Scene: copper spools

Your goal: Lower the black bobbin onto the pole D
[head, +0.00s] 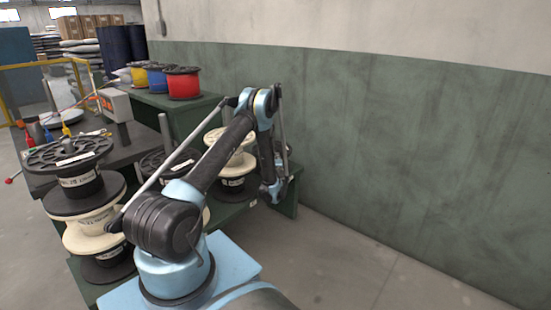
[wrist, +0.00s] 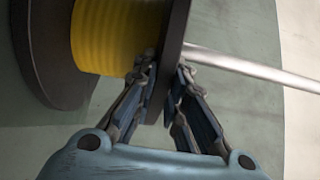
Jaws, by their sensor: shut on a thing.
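In the wrist view, my gripper (wrist: 164,72) is shut on the rim of a dark flange of a bobbin (wrist: 172,40), one finger on each side. This bobbin has dark flanges and a yellow winding (wrist: 112,35). A pale metal rod (wrist: 250,69) shows beyond the held flange; I cannot tell whether it passes through the bobbin or stands behind it. In the head view, my wrist (head: 273,188) hangs low at the right end of the green bench, and the gripper's fingers and held bobbin are hard to make out. No label marks pole D.
A tall stack of black and cream spools (head: 85,205) stands at the left. Another stack (head: 236,175) is close left of my wrist. Red (head: 183,84), blue and yellow spools stand on a green shelf (head: 185,105). The green-grey wall (head: 400,150) is behind; floor at right is clear.

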